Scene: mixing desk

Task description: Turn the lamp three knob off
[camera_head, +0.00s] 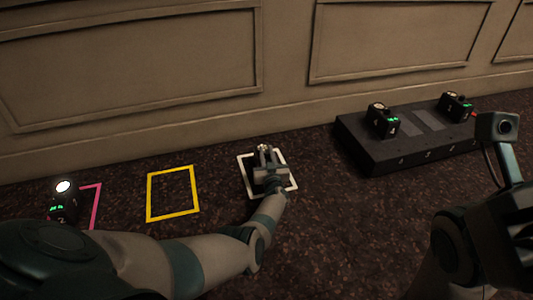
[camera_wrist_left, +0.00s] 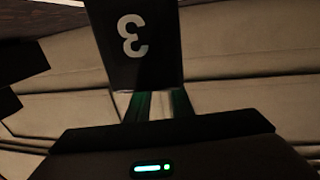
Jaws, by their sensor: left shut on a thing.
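My left gripper (camera_head: 265,160) is shut on a small dark lamp unit inside the white square outline (camera_head: 292,187). In the head view the gripper mostly hides that unit. In the left wrist view, a black face marked 3 (camera_wrist_left: 131,38), turned upside down, shows at the top. A lit bar and dot, whitish green, show on a dark block (camera_wrist_left: 95,165) at the bottom. The knob itself is hidden, so I cannot tell its setting. My right arm is at the right edge of the head view; its jaws cannot be made out.
A black rack (camera_head: 375,155) with numbered slots stands at the right, holding lamp units 4 (camera_head: 382,121) and 1 (camera_head: 455,107). A yellow outline (camera_head: 150,200) is empty. Another lamp unit (camera_head: 62,200) with a bright top stands by the pink outline (camera_head: 97,205). A panelled wall closes the back.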

